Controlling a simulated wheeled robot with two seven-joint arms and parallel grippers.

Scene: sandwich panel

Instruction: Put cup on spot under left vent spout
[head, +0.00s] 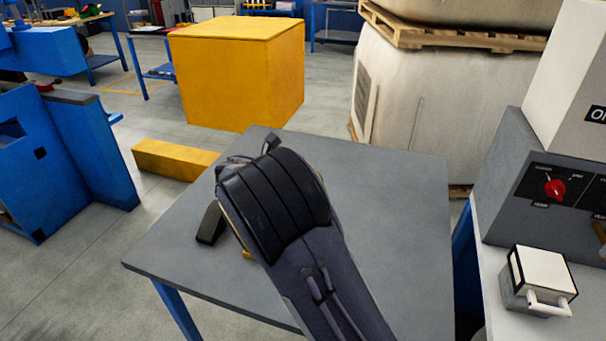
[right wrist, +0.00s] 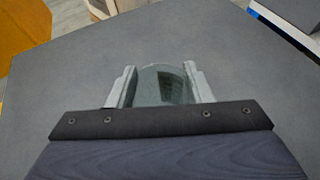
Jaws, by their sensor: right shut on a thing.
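My right arm reaches over the grey table in the head view, and its bulky dark wrist covers most of my right gripper (head: 211,222). In the right wrist view the two grey fingers of my right gripper (right wrist: 162,75) are shut on a dark grey-green, rounded cup (right wrist: 163,88). The cup sits between the fingers, above or on the table; I cannot tell which. The cup is hidden in the head view. No vent spout or marked spot can be made out. My left gripper is out of view.
The grey table (head: 390,200) is otherwise bare. At the right stands a grey machine (head: 520,205) with a red knob (head: 554,188). A white box with a handle (head: 540,275) sits before it. A yellow block (head: 238,75) and a yellow beam (head: 172,159) are beyond the table.

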